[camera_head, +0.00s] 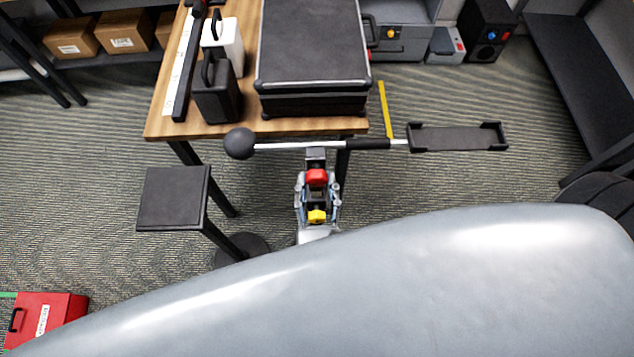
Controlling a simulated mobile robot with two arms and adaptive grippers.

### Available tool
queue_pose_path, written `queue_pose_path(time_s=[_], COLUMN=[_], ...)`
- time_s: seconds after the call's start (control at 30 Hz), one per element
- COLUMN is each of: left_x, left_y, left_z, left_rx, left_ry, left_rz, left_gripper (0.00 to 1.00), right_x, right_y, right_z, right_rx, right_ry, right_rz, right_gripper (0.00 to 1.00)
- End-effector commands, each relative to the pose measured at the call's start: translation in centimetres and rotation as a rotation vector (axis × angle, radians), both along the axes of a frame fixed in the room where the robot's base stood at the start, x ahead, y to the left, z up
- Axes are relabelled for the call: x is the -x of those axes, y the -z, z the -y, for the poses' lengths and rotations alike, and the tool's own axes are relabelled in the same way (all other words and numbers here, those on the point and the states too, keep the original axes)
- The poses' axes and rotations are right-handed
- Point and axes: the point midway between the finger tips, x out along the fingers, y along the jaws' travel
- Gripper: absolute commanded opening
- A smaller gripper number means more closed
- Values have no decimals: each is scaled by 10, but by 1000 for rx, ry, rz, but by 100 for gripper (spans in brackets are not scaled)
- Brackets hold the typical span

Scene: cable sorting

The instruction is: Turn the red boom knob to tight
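The red boom knob (316,177) sits just below the boom, at the black clamp under its rod, in the middle of the head view. The boom (300,145) lies roughly level, with a black ball at its left end and a flat black holder at its right end. My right gripper (318,186) points up the picture at the knob, with a finger on each side of it. Whether the fingers touch the knob I cannot tell. A yellow part (317,216) shows between the fingers, below the red knob. My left gripper is not in view.
A wooden table (157,122) behind the boom carries a black case (313,45), a black jug (214,95) and a white jug (225,42). A small black stand (172,198) is at left. A red box (45,318) lies lower left. My grey arm covers the lower right.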

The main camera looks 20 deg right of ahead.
Motion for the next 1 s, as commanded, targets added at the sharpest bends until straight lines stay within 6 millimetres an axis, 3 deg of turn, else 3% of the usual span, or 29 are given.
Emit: queue_pose_path(time_s=[0.03,0.13,0.57,1.0], left_x=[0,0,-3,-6], left_y=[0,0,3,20], left_z=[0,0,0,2], left_rx=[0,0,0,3], left_ry=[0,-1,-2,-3], left_rz=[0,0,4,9], left_gripper=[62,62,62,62], right_x=[0,0,0,-1], right_y=[0,0,1,2], right_z=[0,0,0,-1], right_rx=[0,0,-85,-443], right_ry=[0,0,-2,-3], right_rz=[0,0,27,130], right_gripper=[25,8,7,7])
